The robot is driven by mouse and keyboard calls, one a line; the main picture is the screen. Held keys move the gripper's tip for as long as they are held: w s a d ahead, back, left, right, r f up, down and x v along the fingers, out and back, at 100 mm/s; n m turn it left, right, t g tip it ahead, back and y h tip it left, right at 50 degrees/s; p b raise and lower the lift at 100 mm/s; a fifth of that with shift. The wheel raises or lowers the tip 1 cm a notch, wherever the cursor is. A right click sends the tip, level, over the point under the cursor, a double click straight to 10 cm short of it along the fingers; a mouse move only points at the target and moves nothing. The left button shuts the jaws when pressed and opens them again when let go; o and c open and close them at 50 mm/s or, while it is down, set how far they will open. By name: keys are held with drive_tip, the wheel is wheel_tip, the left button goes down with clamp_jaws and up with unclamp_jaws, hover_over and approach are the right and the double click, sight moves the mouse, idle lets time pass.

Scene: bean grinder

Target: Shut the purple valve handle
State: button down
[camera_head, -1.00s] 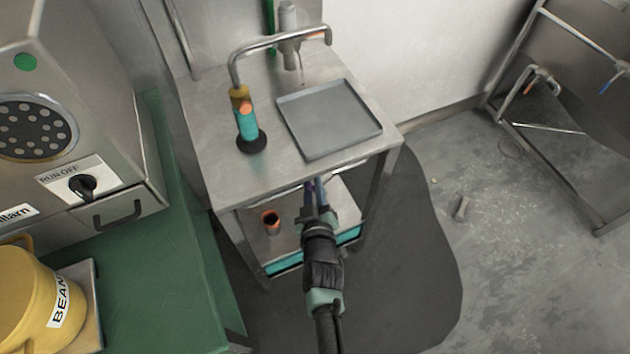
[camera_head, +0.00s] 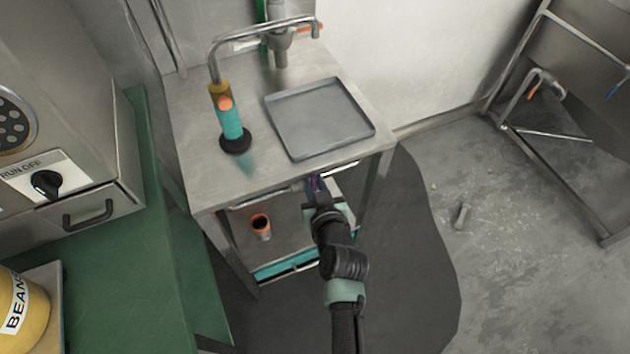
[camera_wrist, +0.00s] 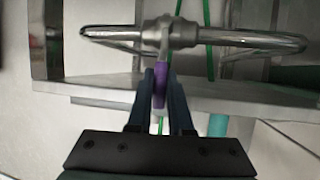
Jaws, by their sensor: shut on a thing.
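The purple valve handle (camera_wrist: 160,86) hangs below a grey metal valve body (camera_wrist: 178,32) on a horizontal pipe in the wrist view. My gripper (camera_wrist: 160,88) is shut on the handle, with one dark finger on each side of it. In the head view my gripper (camera_head: 317,190) reaches under the front edge of the steel table (camera_head: 215,170). A small bit of purple (camera_head: 316,183) shows between its fingertips there. Most of the valve is hidden under the tabletop in that view.
A copper-coloured cup (camera_head: 261,226) stands on the lower shelf. The green counter (camera_head: 125,260) is at left.

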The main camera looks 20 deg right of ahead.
drive_tip(key=shift+d, duration=0.1)
drive_tip(key=c, duration=0.8)
unclamp_jaws()
drive_tip(key=shift+c, duration=0.2)
drive_tip(key=shift+s, duration=0.1)
drive_tip(key=p+v, duration=0.1)
drive_tip(key=v, duration=1.2)
